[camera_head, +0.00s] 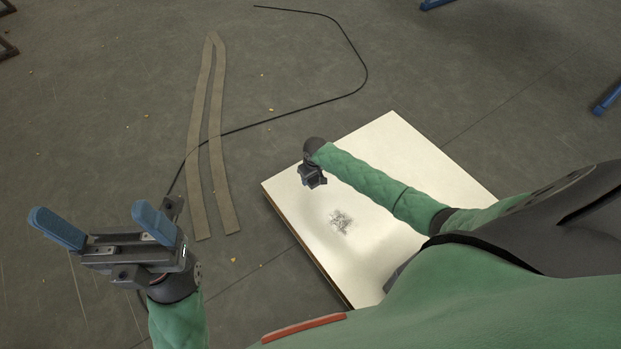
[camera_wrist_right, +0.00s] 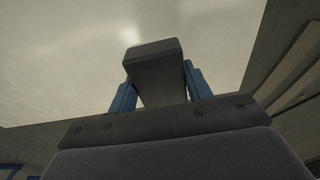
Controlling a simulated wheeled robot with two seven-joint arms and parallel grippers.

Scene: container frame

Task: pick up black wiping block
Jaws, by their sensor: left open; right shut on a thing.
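In the right wrist view my right gripper (camera_wrist_right: 158,95) is shut on the black wiping block (camera_wrist_right: 153,70), with a blue finger on each side of it. The block stands out past the fingertips and shows dark grey to black. In the head view my right gripper (camera_head: 313,178) is over the white board's left part, seen from above; its fingers and the block are hidden under the wrist. My left gripper (camera_head: 100,228) is open and empty at the left, with its two blue fingers wide apart above the floor.
The white board (camera_head: 400,150) lies below my right arm and has a dark scribbled mark (camera_head: 341,222). A black cable (camera_head: 330,98) and a tan looped strip (camera_head: 200,130) lie on the grey floor. Blue legs (camera_head: 606,98) show at the right edge.

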